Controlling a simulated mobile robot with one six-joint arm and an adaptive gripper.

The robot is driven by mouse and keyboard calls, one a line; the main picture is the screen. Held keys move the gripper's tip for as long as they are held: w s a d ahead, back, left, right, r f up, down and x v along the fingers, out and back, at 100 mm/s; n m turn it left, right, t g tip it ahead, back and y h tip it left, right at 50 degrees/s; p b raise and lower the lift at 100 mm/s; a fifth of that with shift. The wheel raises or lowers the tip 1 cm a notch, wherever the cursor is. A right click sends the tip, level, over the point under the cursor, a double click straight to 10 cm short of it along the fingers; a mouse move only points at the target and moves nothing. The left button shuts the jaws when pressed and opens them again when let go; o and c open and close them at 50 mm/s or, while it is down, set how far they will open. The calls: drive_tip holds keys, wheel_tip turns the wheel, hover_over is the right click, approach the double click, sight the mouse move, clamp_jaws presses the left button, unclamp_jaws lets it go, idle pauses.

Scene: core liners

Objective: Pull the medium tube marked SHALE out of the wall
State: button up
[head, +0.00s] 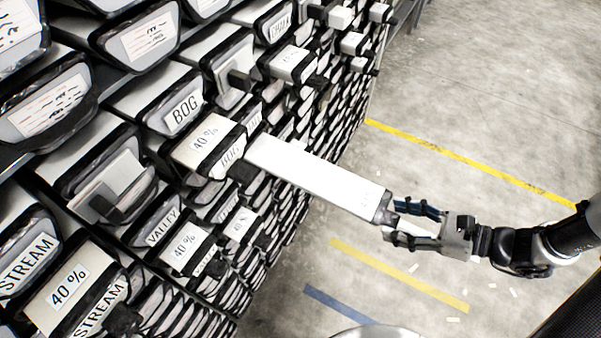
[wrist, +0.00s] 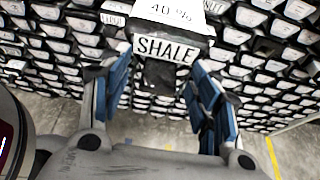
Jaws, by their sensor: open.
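The SHALE tube (head: 318,178) is a long white box that sticks far out of the wall in the head view. In the wrist view its front label reads SHALE (wrist: 166,49), with a 40 % label on top and a dark handle below. My gripper (head: 397,222) is at the tube's outer end. In the wrist view the blue fingers of my gripper (wrist: 158,75) stand apart, one on each side of the dark handle. I cannot tell whether either finger touches it. The tube's inner end is hidden at the wall.
The wall holds many labelled tubes, among them BOG (head: 184,110), VALLEY (head: 161,232) and STREAM (head: 28,265). Several other tubes jut out. The concrete floor (head: 480,90) to the right is open, with yellow lines and small white scraps.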

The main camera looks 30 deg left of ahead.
drive_tip(key=shift+f, duration=0.15)
drive_tip(key=v, duration=1.2)
drive_tip(key=shift+r, duration=0.2)
drive_tip(key=s+a+r+n+t+h, duration=0.1)
drive_tip(key=s+r+n+t+h, duration=0.3)
drive_tip(key=s+r+n+h, duration=0.9)
drive_tip(key=shift+a+r+n+h, duration=0.25)
drive_tip(key=shift+r+n, duration=1)
drive_tip(key=shift+n, duration=1.45)
drive_tip(key=shift+o, duration=0.4)
